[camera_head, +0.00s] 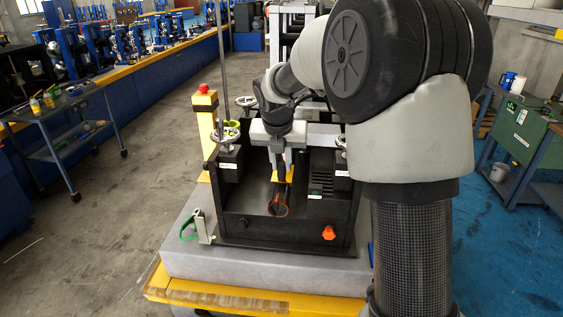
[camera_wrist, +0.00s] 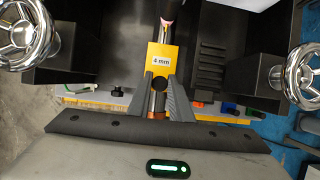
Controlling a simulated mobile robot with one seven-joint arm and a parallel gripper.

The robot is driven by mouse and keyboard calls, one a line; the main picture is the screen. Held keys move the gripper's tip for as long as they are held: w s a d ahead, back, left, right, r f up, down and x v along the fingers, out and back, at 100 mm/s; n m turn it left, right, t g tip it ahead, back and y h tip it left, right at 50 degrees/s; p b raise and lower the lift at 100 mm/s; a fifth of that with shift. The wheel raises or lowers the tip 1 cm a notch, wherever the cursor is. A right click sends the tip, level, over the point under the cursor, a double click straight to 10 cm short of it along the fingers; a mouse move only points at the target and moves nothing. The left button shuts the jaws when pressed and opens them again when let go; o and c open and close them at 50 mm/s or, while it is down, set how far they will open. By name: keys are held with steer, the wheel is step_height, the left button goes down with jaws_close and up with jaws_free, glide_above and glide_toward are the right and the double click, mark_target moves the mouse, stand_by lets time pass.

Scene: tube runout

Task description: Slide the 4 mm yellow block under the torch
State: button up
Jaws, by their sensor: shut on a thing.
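The yellow block (camera_wrist: 161,54), labelled 4 mm, is between the fingertips of my gripper (camera_wrist: 160,84) in the wrist view. My gripper is shut on it. In the head view the block (camera_head: 290,174) shows below my gripper, inside the black machine. A copper-coloured tube (camera_wrist: 159,103) runs behind the block and shows between my fingers. Just past the block's far edge is a pinkish glowing tip (camera_wrist: 167,22) in line with the tube, perhaps the torch end. I cannot tell the gap between block and torch.
The black machine (camera_head: 232,228) stands on a grey slab (camera_head: 262,264). Handwheels flank my gripper on the left (camera_wrist: 28,34) and right (camera_wrist: 303,78). An orange knob (camera_head: 328,233) is on the machine's front. A yellow post with a red button (camera_head: 204,88) stands at the left.

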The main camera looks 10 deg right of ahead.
steer(key=shift+f, duration=0.25)
steer(key=shift+f+b, duration=0.3)
steer(key=shift+f, duration=0.3)
steer(key=shift+w+d+r+p, duration=0.1)
steer(key=shift+w+d+p, duration=0.2)
steer(key=shift+w+p, duration=0.6)
steer(key=shift+w+d+p, duration=0.3)
steer(key=shift+w+p, duration=0.35)
steer(key=shift+w, duration=0.35)
steer(key=shift+w+d+p, duration=0.15)
steer(key=shift+w+p, duration=0.2)
steer(key=shift+w, duration=0.1)
steer(key=shift+f, duration=0.2)
